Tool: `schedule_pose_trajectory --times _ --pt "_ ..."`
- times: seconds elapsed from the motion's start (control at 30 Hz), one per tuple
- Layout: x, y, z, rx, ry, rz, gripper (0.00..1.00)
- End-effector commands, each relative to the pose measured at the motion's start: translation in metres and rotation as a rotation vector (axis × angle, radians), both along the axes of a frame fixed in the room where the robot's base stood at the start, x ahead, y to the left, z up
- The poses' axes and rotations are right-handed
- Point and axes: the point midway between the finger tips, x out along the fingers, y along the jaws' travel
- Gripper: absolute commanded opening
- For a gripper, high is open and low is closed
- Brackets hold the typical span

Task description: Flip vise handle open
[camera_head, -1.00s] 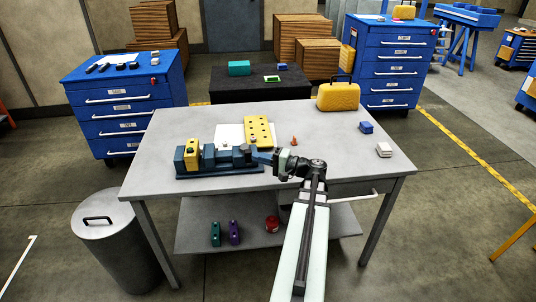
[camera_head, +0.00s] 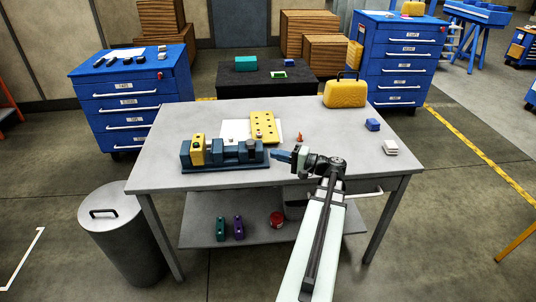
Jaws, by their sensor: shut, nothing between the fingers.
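A blue vise (camera_head: 225,156) sits at the left front of the grey table (camera_head: 330,172). A yellow block (camera_head: 198,150) stands in its left part. A small dark part, perhaps the handle (camera_head: 252,146), shows at its right end; its exact position is too small to tell. My gripper (camera_head: 273,153) is shut and empty. It points left, just right of the vise's right end, with a small gap between them.
A yellow plate with holes (camera_head: 264,127) and a white sheet (camera_head: 235,132) lie behind the vise. A small orange cone (camera_head: 299,137), a yellow case (camera_head: 344,93), a blue block (camera_head: 373,124) and a white block (camera_head: 390,147) are to the right.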

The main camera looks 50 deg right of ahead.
Motion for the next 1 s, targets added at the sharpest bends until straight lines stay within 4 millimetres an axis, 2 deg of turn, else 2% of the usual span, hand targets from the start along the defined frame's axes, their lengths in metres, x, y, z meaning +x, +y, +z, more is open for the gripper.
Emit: schedule_pose_trajectory --times 0.03,0.2,0.5,0.7,1.0 --pt "-0.011 0.002 0.0 0.0 0.0 -0.004 0.0" --pt "-0.038 0.002 0.0 0.0 0.0 -0.003 0.0" --pt "-0.074 0.001 0.0 0.0 0.0 -0.001 0.0" --pt "-0.084 0.001 0.0 0.0 0.0 -0.001 0.0" --pt "-0.085 0.001 0.0 0.011 0.004 -0.004 0.0"
